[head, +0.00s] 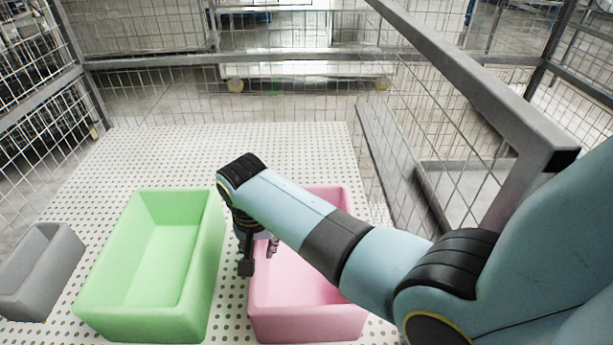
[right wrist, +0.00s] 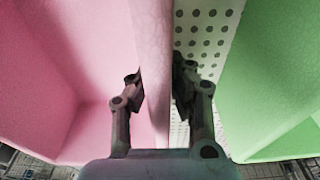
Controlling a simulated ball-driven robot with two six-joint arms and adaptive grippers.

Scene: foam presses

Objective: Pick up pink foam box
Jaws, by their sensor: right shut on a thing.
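The pink foam box (head: 300,312) is an open box on the perforated white table (head: 240,142), at the middle right in the head view. My right arm crosses over it and hides part of it. My right gripper (head: 258,262) points down at the box's left wall. In the right wrist view the gripper (right wrist: 160,90) is shut on that wall of the pink box (right wrist: 60,70), one finger inside the box and one outside. My left gripper is in neither view.
A larger green foam box (head: 92,310) stands just left of the pink one with a narrow gap between. It also shows in the right wrist view (right wrist: 275,80). A small grey box (head: 40,275) is at the far left. Wire mesh walls and a grey metal bar (head: 470,75) border the table.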

